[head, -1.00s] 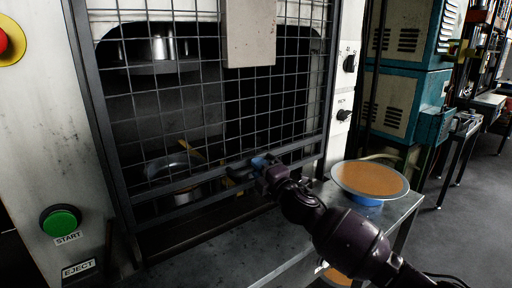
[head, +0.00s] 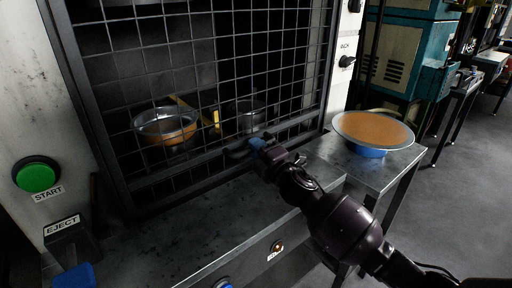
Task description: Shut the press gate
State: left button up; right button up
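The press gate (head: 215,90) is a black wire mesh panel in a dark frame, in front of the press opening. It is low, with its bottom edge close to the metal ledge; I cannot tell whether they touch. A dark handle (head: 237,153) sticks out from its lower bar. My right gripper (head: 258,146) has blue fingertips at the handle's right end and looks shut on it, though the fingers partly hide the contact.
Behind the mesh stand an orange-filled pan (head: 165,127) and a grey pot (head: 246,112). A dish with orange filling (head: 372,130) stands on the metal table at right. A green START button (head: 37,175) and an EJECT label (head: 62,226) are at left.

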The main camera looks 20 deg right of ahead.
jog(key=o, duration=0.4)
jog(key=shift+f, duration=0.45)
pick_arm(q)
jog(key=shift+s+f, duration=0.2)
jog(key=shift+s, duration=0.05)
pick_arm(e)
jog(key=shift+o, duration=0.2)
jog(key=shift+r, duration=0.15)
jog(key=shift+s, duration=0.15)
jog(key=p+v, duration=0.1)
jog(key=v, duration=0.8)
jog(key=shift+v, duration=0.75)
pick_arm(q)
jog(key=shift+d+r, duration=0.1)
jog(key=shift+r, duration=0.35)
jog(key=shift+w+r, duration=0.1)
